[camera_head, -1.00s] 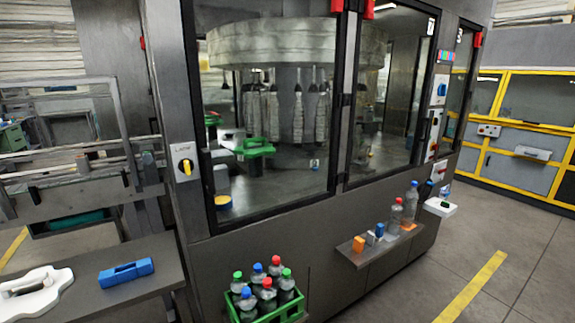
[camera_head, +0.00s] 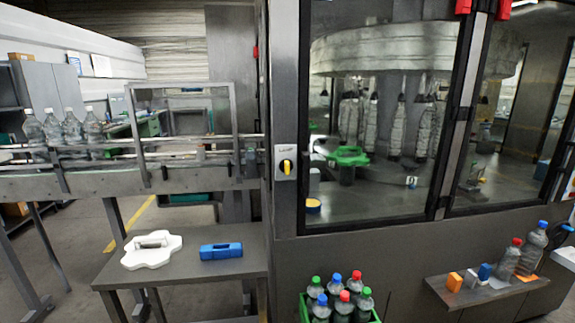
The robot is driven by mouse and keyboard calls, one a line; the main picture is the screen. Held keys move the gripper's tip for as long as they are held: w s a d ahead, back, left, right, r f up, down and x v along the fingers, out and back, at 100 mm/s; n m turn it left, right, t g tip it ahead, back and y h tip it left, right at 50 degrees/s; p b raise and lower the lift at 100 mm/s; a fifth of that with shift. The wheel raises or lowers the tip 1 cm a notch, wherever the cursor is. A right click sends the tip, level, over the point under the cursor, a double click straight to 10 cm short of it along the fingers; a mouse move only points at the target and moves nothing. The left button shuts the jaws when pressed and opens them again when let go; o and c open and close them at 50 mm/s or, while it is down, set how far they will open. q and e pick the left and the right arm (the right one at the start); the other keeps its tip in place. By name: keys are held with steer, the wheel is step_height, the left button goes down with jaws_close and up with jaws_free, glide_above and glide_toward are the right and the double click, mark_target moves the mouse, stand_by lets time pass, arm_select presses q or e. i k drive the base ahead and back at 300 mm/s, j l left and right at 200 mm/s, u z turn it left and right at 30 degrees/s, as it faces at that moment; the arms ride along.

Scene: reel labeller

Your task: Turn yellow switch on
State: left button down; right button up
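The yellow switch (camera_head: 286,167) is a small yellow rotary knob on a light plate. The plate is on the grey metal post of the labelling machine (camera_head: 285,110), left of its glass door. The knob looks upright, though it is small in the picture. Neither of my grippers shows in the head view, and nothing is touching the switch.
A table (camera_head: 180,275) left of the machine holds a white part (camera_head: 152,250) and a blue part (camera_head: 221,251). A green crate (camera_head: 304,308) of bottles stands in front. A conveyor (camera_head: 100,180) carries clear bottles at left. A small shelf (camera_head: 485,294) juts out at right.

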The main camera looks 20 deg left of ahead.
mark_target(286, 167)
steer(key=l+u, duration=0.5)
steer(key=u, duration=0.2)
steer(key=k+l+u, duration=0.1)
steer(key=u, duration=0.25)
steer(key=l, duration=0.1)
